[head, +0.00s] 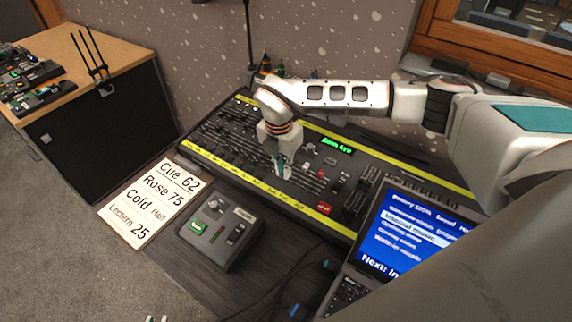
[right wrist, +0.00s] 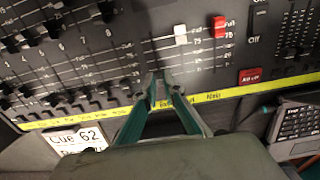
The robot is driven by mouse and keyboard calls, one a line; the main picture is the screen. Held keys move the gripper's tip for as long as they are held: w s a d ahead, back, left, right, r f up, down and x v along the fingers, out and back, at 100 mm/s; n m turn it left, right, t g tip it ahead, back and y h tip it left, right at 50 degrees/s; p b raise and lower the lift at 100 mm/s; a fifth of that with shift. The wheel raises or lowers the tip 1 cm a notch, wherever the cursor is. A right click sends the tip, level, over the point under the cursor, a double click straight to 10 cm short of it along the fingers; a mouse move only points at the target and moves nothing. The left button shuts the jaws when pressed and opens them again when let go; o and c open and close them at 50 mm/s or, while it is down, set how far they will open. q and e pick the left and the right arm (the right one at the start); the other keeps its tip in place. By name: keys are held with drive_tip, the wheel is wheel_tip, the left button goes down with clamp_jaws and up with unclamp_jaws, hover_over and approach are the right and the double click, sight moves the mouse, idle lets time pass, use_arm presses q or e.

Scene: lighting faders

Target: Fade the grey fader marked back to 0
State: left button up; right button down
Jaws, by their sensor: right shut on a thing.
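The lighting desk (head: 236,178) stands against the wall, with rows of faders and a yellow label strip along its front. My right gripper (head: 283,172) reaches down to the desk's middle. In the right wrist view its fingertips (right wrist: 158,84) are closed on the grey fader, close above the yellow strip (right wrist: 196,99). The cap is mostly hidden between the fingers, so its exact scale mark cannot be read. A white fader (right wrist: 181,34) and a red fader (right wrist: 218,26) stand further up to the right. My left gripper (head: 156,318) barely shows at the bottom edge, its tips apart.
A card (head: 150,203) reading Cue 62, Rose 75, Cold Half, Lectern 25 lies left of a small grey control box (head: 219,230). A laptop (head: 405,240) stands at the right front. A red button (right wrist: 251,76) is on the desk right of the faders.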

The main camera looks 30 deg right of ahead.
drive_tip(key=c, duration=2.4)
unclamp_jaws()
drive_tip(key=shift+a, duration=0.15)
drive_tip(key=shift+r, duration=0.1)
drive_tip(key=shift+r+p, duration=0.95)
drive_tip(key=shift+r, duration=0.25)
wheel_tip(320, 180, up, 12)
drive_tip(key=shift+s+a, duration=0.35)
drive_tip(key=shift+a, duration=0.05)
drive_tip(key=shift+f, duration=0.1)
